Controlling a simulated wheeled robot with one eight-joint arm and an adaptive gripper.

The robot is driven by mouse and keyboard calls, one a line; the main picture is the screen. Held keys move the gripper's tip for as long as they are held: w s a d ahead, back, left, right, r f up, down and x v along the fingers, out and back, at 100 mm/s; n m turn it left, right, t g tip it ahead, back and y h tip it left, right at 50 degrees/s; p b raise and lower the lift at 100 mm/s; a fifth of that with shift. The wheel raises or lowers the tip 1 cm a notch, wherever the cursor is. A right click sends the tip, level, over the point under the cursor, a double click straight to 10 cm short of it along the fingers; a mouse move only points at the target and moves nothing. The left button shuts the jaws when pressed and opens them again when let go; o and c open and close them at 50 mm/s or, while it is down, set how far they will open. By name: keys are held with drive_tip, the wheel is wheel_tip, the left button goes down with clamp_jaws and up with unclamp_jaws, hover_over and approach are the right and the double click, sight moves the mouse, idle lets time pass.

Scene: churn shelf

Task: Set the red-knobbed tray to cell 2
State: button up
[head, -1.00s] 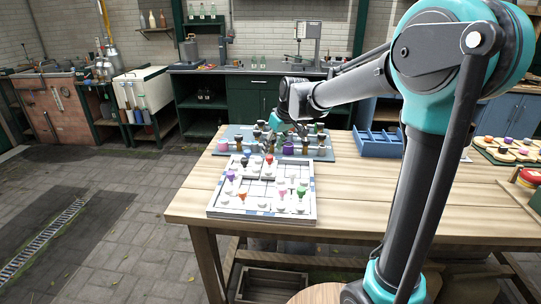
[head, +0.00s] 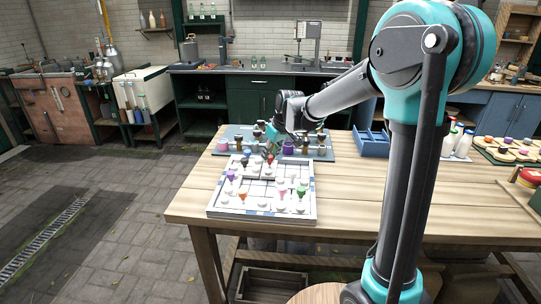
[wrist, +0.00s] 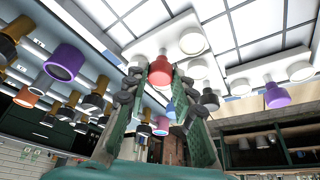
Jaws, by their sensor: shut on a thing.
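The red knob (head: 269,159) of the red-knobbed tray stands at the back edge of a white gridded board (head: 225,211) on the wooden table. My gripper (head: 271,152) is down over it. In the wrist view the red knob (wrist: 160,70) sits between the fingers of my gripper (wrist: 164,78), which are shut on it. Cell numbers are too small to read.
Other knobs on the board are purple (head: 231,176), orange (head: 242,194), pink (head: 281,194) and green (head: 301,190). A blue-grey rack (head: 320,153) with several knobbed pieces lies behind. A blue divided box (head: 375,142) and white bottles (head: 463,143) stand right.

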clamp_jaws()
drive_tip(key=s, duration=0.6)
drive_tip(key=shift+a, duration=0.1)
drive_tip(key=o, duration=0.9)
unclamp_jaws()
drive_tip(key=v, duration=1.2)
